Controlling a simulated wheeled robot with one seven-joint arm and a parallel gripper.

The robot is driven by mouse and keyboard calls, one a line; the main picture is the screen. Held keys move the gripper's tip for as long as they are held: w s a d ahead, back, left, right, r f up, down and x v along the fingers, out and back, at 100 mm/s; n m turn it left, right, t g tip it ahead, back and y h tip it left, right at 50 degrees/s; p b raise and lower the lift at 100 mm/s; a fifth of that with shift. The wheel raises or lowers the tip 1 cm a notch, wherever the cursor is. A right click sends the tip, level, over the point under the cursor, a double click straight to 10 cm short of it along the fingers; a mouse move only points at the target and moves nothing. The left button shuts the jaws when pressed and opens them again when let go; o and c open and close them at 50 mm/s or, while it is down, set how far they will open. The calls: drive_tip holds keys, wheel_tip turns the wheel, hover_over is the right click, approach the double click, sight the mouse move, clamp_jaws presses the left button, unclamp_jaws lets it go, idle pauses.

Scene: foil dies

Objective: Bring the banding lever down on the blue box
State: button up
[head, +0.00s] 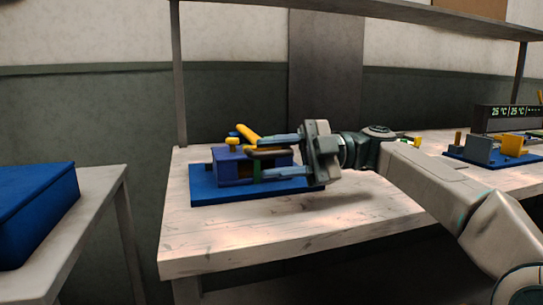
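The blue box (226,168) sits on a flat blue base plate (215,194) on the table. A yellow bar (247,133), which looks like the banding lever, slants up to the left above the box. A yellow knob (232,142) stands at the box's left top. My gripper (256,158) reaches in from the right, its two fingers spread, one above the other, at the box's right part. A dull yellow piece (268,151) shows between the fingers, and I cannot tell whether either touches it. The fingers hide part of the box and the lever's lower end.
The pale worktable (300,222) is clear in front of the base plate. A large blue case (35,215) lies on another table at left. At right stand a fixture with grey and yellow blocks (490,152) and a display (508,112). A shelf (400,12) runs overhead.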

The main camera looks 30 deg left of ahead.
drive_tip(key=p+v, duration=0.4)
drive_tip(key=v, duration=0.9)
drive_tip(key=shift+w+d, duration=0.15)
drive_tip(key=shift+w, duration=0.05)
